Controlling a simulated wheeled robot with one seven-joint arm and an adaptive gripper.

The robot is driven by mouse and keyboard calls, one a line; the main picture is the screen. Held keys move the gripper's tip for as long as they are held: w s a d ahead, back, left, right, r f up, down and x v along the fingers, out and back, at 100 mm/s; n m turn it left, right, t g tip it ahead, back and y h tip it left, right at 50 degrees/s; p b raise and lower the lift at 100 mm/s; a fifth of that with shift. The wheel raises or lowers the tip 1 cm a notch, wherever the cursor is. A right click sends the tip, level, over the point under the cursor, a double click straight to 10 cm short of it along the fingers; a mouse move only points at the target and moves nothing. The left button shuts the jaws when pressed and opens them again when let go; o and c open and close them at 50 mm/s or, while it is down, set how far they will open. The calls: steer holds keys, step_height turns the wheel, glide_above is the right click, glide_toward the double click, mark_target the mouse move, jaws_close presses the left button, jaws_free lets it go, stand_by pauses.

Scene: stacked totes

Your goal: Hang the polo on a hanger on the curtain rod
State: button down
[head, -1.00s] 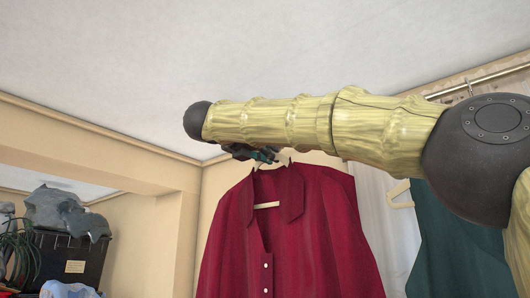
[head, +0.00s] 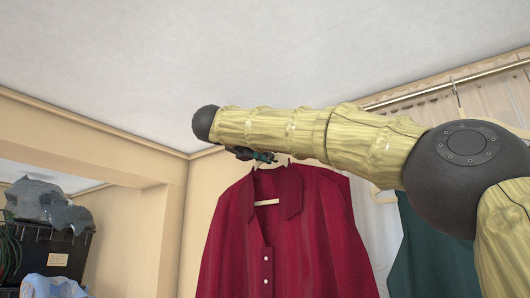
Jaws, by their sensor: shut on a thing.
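The red polo (head: 315,235) hangs on a pale hanger (head: 267,202) in the middle of the head view, its collar and white buttons facing me. My gripper (head: 268,158) is at the top of the hanger, just above the collar, and is shut on the hanger. My forearm hides part of the hanger's top and hook. The curtain rod (head: 450,88) runs along the upper right, behind my arm. The polo hangs to the left of the rod's visible part. The rod's left end is hidden or out of sight behind my arm.
A dark green garment (head: 418,255) hangs on another pale hanger at the right, its hook (head: 458,100) on the rod. A sheer white curtain (head: 495,90) is behind. At the left, a black tote (head: 45,255) with grey items stands in an alcove.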

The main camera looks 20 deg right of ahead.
steer(key=shift+w+d+f, duration=0.1)
steer(key=shift+d+f, duration=0.1)
steer(key=shift+f+b, duration=1.15)
steer(key=shift+b, duration=0.2)
steer(key=c, duration=1.5)
jaws_free()
steer(key=shift+o, duration=0.2)
steer(key=shift+a, duration=0.15)
steer(key=v, duration=1.2)
